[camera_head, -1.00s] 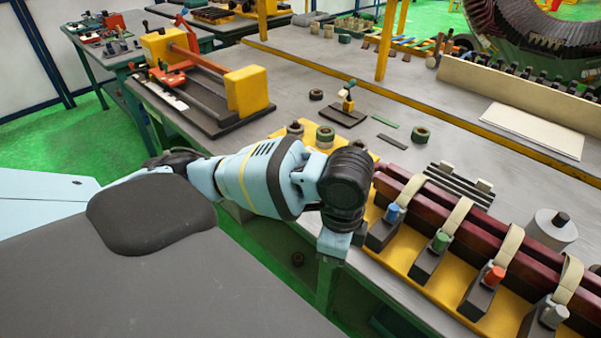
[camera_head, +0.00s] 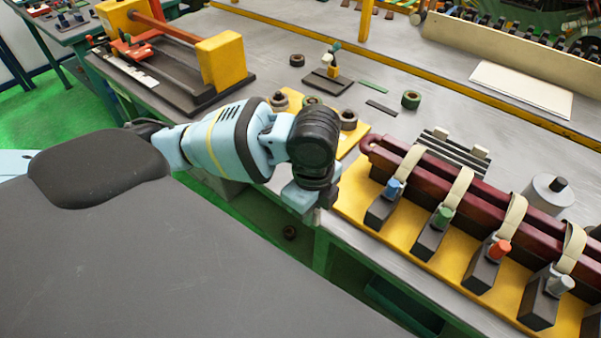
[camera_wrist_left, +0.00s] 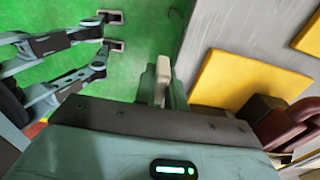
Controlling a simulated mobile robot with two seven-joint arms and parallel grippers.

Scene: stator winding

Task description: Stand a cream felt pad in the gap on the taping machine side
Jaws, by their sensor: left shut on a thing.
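My left gripper (camera_head: 303,197) is at the front edge of the bench, left of the yellow base plate; its fingertips are hidden in the head view. In the left wrist view, the fingers (camera_wrist_left: 163,94) are shut on a small cream felt pad (camera_wrist_left: 163,72), held over green floor beside the bench. Two dark-red coil bars (camera_head: 437,170) lie side by side on the yellow plate (camera_head: 352,207), with a narrow gap between them. Cream straps cross them beside dark clamp blocks with coloured tops.
A slotted black rack (camera_head: 455,150) with two cream pieces lies behind the bars. A grey cylinder (camera_head: 549,194) stands behind the bars. A red and yellow machine (camera_head: 220,62) stands at back left. Small rings and a small stand (camera_head: 328,80) sit mid-bench.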

